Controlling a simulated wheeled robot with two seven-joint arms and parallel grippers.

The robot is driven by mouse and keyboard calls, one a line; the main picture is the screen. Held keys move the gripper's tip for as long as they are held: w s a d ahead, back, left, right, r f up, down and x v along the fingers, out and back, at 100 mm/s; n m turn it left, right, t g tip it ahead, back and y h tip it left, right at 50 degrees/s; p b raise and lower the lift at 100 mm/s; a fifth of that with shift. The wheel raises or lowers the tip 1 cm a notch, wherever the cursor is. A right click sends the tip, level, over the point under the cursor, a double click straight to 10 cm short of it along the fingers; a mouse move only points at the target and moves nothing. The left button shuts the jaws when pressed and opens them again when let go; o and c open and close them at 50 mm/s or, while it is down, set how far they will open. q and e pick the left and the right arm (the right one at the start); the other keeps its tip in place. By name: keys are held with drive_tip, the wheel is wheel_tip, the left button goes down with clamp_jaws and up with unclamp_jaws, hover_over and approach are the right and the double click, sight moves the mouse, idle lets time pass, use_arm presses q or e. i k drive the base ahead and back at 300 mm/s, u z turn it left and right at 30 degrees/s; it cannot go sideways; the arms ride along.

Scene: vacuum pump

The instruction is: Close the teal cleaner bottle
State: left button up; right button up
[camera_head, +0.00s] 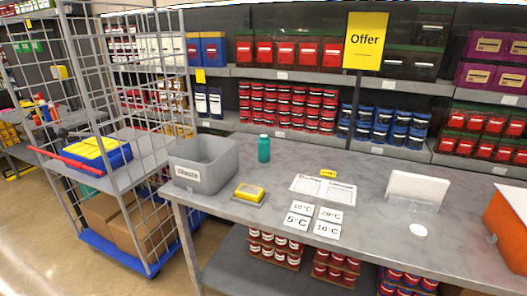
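The teal bottle (264,150) stands upright on the grey table (335,222), near its back edge and just right of the grey bin. It is small in the view, and I cannot tell whether a cap sits on its top. A small white round disc (418,230) lies flat on the right part of the table; I cannot tell whether it is a lid. Neither of my grippers is in view.
A grey bin (205,176) stands at the table's left end, with a yellow-topped device (249,193) beside it. Temperature cards (298,221) and paper sheets lie mid-table. A white holder (416,192) and an orange box (506,228) stand right. A wire cart (128,150) is left.

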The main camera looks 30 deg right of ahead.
sight(264, 143)
drive_tip(key=z, duration=0.8)
drive_tip(key=k, duration=0.65)
drive_tip(key=z, duration=0.4)
drive_tip(key=i, duration=1.25)
drive_tip(key=u, duration=0.25)
